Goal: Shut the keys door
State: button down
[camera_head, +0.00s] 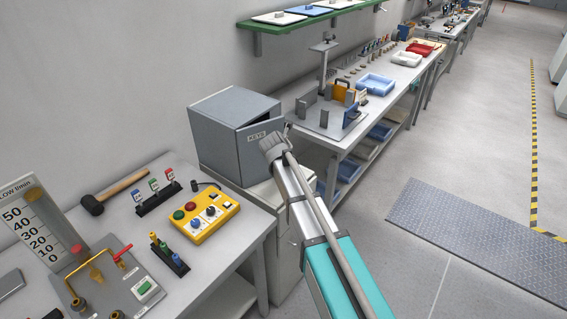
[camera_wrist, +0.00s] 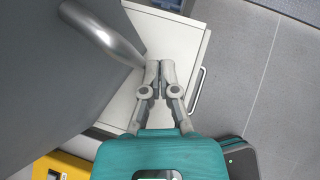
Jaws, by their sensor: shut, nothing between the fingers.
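The grey keys cabinet (camera_head: 215,130) stands against the wall beyond the front table. In the wrist view, a large grey surface fills the left side, with a shiny metal bar handle (camera_wrist: 108,36) just left of the fingertips. I cannot tell whether the fingers touch it. In the head view my arm's end covers the door's right part and hides the fingertips.
A white drawer unit (camera_wrist: 178,38) is under the cabinet. The front table (camera_head: 215,250) holds a yellow button box (camera_head: 200,215), a mallet (camera_head: 115,190) and gauges. A long workbench (camera_head: 345,135) with trays stands behind. Open floor (camera_head: 400,265) lies to the right.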

jog(key=w+a, duration=0.2)
jog(key=w, duration=0.3)
jog(key=shift+w+a, duration=0.25)
jog(key=shift+a, duration=0.05)
jog(key=shift+s+d, duration=0.1)
dwell(0.3)
jog(key=s+d+r+p, duration=0.7)
jog(key=shift+s+d, duration=0.2)
jog(key=shift+d, duration=0.2)
dwell(0.3)
jog(key=shift+r, duration=0.1)
dwell(0.4)
